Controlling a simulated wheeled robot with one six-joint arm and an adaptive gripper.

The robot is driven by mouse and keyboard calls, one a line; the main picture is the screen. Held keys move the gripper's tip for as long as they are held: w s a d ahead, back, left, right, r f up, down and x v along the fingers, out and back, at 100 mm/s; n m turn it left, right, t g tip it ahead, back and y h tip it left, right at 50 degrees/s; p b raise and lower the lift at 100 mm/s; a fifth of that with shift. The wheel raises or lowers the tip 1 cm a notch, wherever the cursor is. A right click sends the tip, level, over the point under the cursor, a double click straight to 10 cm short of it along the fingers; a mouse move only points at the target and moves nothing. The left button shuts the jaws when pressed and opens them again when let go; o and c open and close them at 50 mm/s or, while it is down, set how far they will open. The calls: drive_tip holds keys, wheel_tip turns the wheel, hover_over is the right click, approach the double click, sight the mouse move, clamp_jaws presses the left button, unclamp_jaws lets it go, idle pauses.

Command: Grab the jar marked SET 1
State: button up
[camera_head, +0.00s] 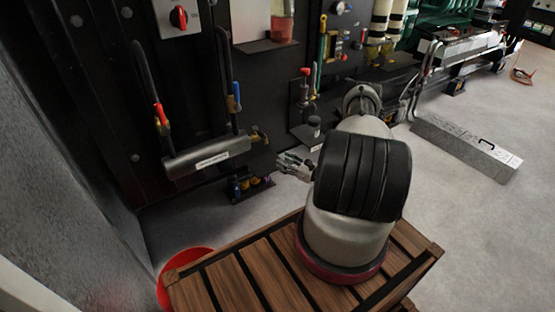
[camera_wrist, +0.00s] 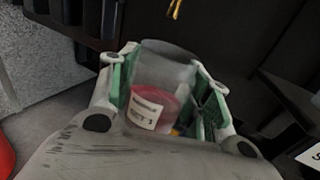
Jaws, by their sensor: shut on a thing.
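My gripper (camera_wrist: 168,98) is shut on a clear jar (camera_wrist: 165,72) in the wrist view. In the head view my gripper (camera_head: 293,164) is low beside the dark panel, left of my arm. The jar cannot be made out clearly there.
Another clear jar with red contents (camera_head: 283,28) stands on a dark shelf (camera_head: 268,46) at the top. A grey cylinder with hoses (camera_head: 207,157) is left of my gripper. A slatted wooden top (camera_head: 235,277) is in front, and a grey box (camera_head: 466,149) lies on the right floor.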

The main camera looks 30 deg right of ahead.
sight(291, 164)
drive_tip(key=shift+v, duration=3.8)
drive_tip(key=shift+d, duration=0.1)
